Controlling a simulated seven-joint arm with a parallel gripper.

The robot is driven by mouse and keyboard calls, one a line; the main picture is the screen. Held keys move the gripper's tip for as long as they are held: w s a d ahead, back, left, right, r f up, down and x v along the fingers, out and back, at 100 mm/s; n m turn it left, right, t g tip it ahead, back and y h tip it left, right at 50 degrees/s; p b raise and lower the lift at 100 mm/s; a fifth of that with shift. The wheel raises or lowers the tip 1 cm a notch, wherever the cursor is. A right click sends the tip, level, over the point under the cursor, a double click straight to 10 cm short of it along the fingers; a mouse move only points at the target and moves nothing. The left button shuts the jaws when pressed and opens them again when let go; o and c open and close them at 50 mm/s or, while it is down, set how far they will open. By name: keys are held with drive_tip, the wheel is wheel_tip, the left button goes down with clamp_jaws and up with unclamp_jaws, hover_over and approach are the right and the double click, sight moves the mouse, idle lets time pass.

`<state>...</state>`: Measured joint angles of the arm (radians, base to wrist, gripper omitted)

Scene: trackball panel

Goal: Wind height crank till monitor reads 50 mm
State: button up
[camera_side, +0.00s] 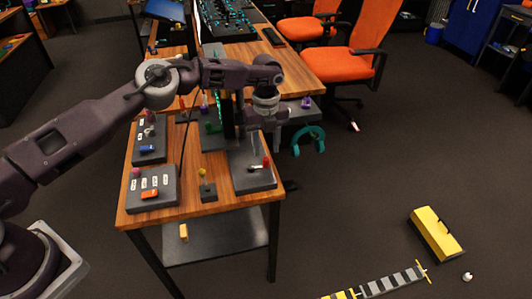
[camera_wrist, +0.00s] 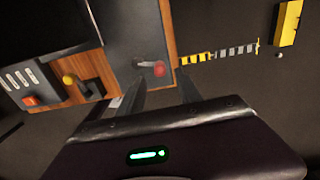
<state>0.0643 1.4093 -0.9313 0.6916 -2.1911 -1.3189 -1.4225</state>
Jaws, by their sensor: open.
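The crank (camera_side: 257,168) is a short light arm with a red knob on a grey panel (camera_side: 244,183) at the right front of the wooden table. In the wrist view the crank's red knob (camera_wrist: 159,68) shows just beyond and between my fingers. My gripper (camera_wrist: 161,80) is open and empty. In the side view it is above the panel's far end, partly hidden behind my arm, and appears apart from the knob. I cannot make out a monitor readout in mm in either view.
A small yellow-knobbed control (camera_side: 203,174) stands left of the crank panel. A teal headphone-like item (camera_side: 309,141) hangs at the right.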

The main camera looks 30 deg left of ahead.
sight(266, 158)
wheel_tip(266, 158, down, 6)
drive_tip(key=shift+r, duration=0.2)
clamp_jaws()
